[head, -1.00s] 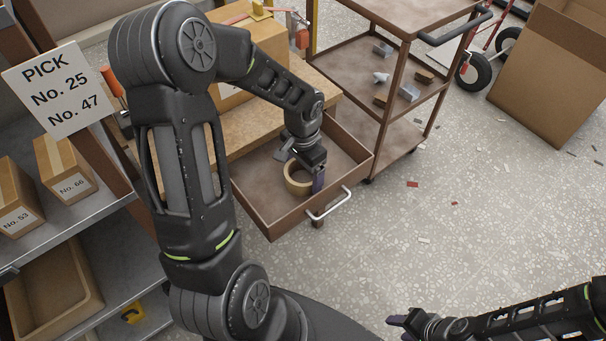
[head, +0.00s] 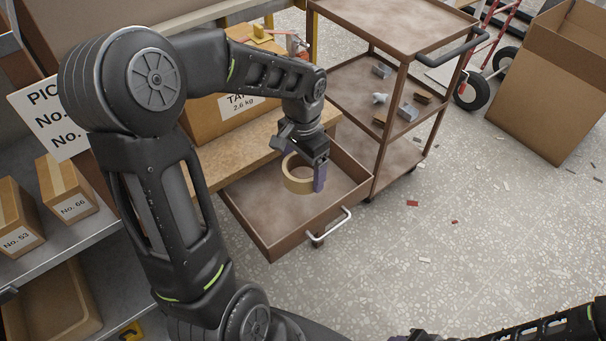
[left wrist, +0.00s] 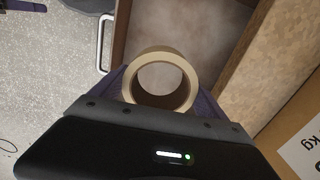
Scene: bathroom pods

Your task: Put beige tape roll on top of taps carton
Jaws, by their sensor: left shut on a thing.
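The beige tape roll (head: 296,182) is gripped in my left gripper (head: 318,178) above the open drawer (head: 262,222). In the left wrist view the tape roll (left wrist: 161,62) sits between the two purple fingers, its hole facing the camera. The taps carton (head: 207,118), a brown box with a white label partly reading "TA" and 2.6 kg, stands on the wooden bench top behind the drawer. My arm hides part of it. A corner of the carton with its label also shows in the left wrist view (left wrist: 288,140). My right gripper (head: 420,336) is barely visible at the bottom edge; its fingers are cut off.
A brown trolley (head: 392,20) with small parts on its middle shelf stands right of the drawer. Small items, one yellow (head: 261,34), lie on or behind the carton. Shelves with numbered boxes (head: 66,190) are at the left.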

